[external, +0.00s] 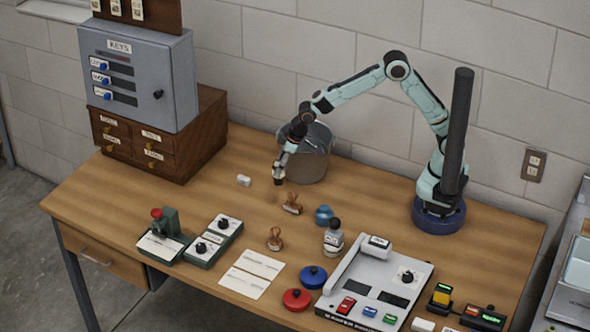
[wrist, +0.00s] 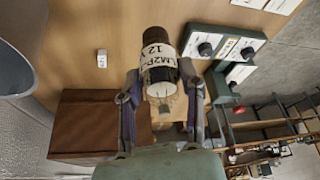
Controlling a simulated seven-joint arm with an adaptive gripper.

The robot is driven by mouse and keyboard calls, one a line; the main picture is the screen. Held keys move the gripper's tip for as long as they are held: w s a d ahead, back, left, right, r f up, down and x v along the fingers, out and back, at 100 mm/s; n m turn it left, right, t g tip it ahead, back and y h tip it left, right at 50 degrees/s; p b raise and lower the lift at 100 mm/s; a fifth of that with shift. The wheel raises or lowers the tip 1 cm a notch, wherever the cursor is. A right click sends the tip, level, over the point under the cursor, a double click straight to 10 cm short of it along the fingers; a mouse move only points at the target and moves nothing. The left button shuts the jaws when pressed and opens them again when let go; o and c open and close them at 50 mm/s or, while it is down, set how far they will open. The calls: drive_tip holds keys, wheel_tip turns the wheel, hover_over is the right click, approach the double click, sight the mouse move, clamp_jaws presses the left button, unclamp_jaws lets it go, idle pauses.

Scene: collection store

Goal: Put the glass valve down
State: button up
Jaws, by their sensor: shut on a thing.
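The glass valve (wrist: 159,60) is held between the two fingers of my gripper (wrist: 160,95) in the wrist view. It has a dark end, a white label with partly readable lettering, and a clear end with thin pins pointing back toward my gripper. In the external view my gripper (external: 281,165) points down in front of the grey metal bin, with the dark end of the valve (external: 279,181) below it. I cannot tell exactly how far the valve is above the desk.
A grey bin (external: 318,165) stands just behind my gripper. A key cabinet (external: 140,75) on drawers stands at the left. A tester panel (external: 375,285) is front right. Bare desk surrounds the block.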

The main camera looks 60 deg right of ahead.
drive_tip(key=s+a+n, duration=0.2)
drive_tip(key=s+a, duration=0.1)
drive_tip(key=s, duration=0.5)
drive_tip(key=shift+g, duration=0.3)
drive_tip(key=w+a+f, duration=0.2)
drive_tip(key=w+f, duration=0.1)
drive_tip(key=w+a+f, duration=0.6)
drive_tip(key=w, duration=0.1)
drive_tip(key=shift+f, duration=0.3)
drive_tip(key=shift+w+f, duration=0.15)
drive_tip(key=shift+f, duration=1.6)
drive_tip(key=o, duration=1.1)
drive_tip(key=shift+f, duration=0.15)
drive_tip(key=shift+c, duration=0.2)
drive_tip(key=shift+y, duration=0.3)
